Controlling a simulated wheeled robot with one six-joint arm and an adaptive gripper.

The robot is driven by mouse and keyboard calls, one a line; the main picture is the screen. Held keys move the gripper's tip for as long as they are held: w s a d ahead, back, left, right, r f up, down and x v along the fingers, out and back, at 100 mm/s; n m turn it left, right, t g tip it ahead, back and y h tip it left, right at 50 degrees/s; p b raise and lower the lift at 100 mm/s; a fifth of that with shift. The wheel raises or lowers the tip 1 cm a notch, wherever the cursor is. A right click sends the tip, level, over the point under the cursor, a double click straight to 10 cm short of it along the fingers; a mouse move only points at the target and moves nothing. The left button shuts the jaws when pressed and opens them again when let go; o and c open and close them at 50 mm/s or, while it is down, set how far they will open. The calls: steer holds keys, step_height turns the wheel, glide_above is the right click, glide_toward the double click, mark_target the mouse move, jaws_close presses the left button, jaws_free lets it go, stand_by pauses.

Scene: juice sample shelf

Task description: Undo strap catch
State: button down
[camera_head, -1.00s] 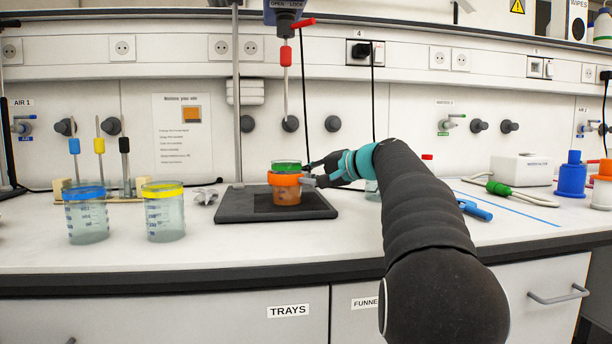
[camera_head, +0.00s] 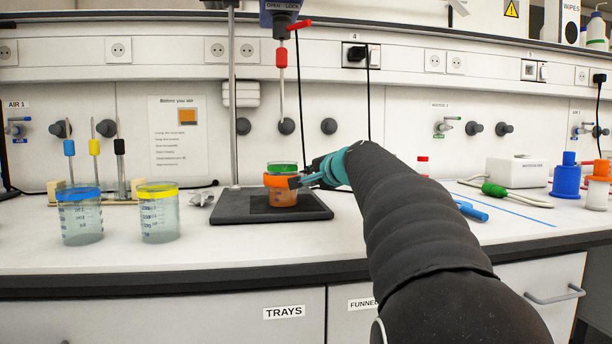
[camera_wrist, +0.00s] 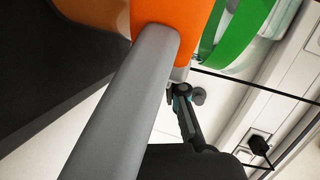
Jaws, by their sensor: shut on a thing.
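A jar with a green band (camera_head: 282,167) at its top and a wide orange strap (camera_head: 280,180) around it stands upright on a dark base plate (camera_head: 235,211). My gripper (camera_head: 297,182) is at the strap's right side, shut on the strap catch, which is mostly hidden in the head view. In the wrist view the orange strap (camera_wrist: 178,14) and green band (camera_wrist: 235,32) are very close. A grey bar (camera_wrist: 130,95) lies across the strap; I cannot tell whether it is the catch's lever or my finger.
A blue-rimmed jar (camera_head: 80,218) and a yellow-rimmed jar (camera_head: 158,217) stand to the left. A metal stand rod (camera_head: 233,100) rises behind the plate. A blue clamp-like tool (camera_head: 470,210) lies to the right. The front of the bench is clear.

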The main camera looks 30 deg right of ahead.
steer(key=shift+s+d+r+m+h+p, duration=0.1)
steer(key=shift+m+h+p, duration=0.25)
steer(key=shift+h+p, duration=0.15)
steer(key=shift+s+d+r+m+h+p, duration=0.1)
steer(key=shift+m+h+p, duration=0.3)
steer(key=shift+p, duration=0.1)
steer(key=shift+f+h+p, duration=0.1)
steer(key=shift+h+p, duration=0.2)
steer(key=shift+h, duration=0.1)
steer(key=shift+s+f+m, duration=0.1)
steer(key=shift+m, duration=0.25)
steer(key=c, duration=1.2)
jaws_free()
steer(key=v, duration=1.2)
